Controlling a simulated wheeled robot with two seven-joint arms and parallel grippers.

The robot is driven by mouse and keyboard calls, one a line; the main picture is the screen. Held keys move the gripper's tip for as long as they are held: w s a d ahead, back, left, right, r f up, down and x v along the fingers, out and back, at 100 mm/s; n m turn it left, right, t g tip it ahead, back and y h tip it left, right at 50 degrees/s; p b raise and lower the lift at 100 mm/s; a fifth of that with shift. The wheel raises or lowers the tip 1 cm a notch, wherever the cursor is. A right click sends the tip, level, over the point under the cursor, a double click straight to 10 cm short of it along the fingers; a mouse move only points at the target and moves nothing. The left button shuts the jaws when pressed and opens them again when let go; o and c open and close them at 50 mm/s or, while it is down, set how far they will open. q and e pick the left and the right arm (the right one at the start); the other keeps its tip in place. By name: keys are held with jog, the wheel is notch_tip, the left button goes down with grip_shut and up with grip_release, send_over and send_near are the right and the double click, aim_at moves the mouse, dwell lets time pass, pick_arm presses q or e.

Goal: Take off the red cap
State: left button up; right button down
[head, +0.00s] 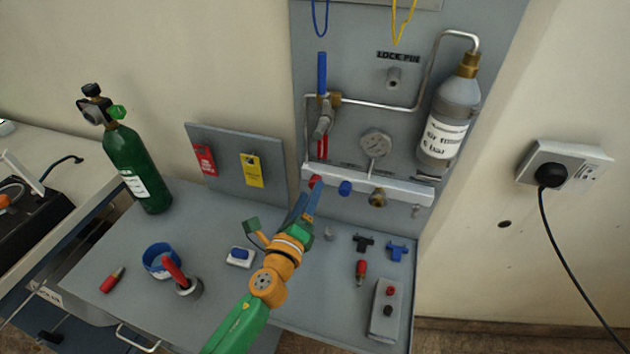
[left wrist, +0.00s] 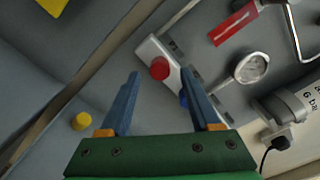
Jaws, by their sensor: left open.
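The red cap (head: 315,181) sits at the left end of the pale manifold bar on the upright panel. In the left wrist view the red cap (left wrist: 159,68) shows as a round red disc, seen ahead between the blue fingers. My left gripper (head: 311,193) is open, its fingers pointing at the cap from the front and partly overlapping it in the head view. The wrist view shows the fingers (left wrist: 160,82) apart with nothing held. Whether the fingertips touch the cap is unclear. My right gripper is not in view.
A blue cap (head: 345,188) and a brass fitting (head: 377,198) sit right of the red cap on the bar. A gauge (head: 376,143) is above. A green cylinder (head: 137,170) stands left.

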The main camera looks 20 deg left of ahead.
pick_arm(q)
jog(key=m, duration=0.4)
dwell(0.3)
jog(key=shift+w, duration=1.25)
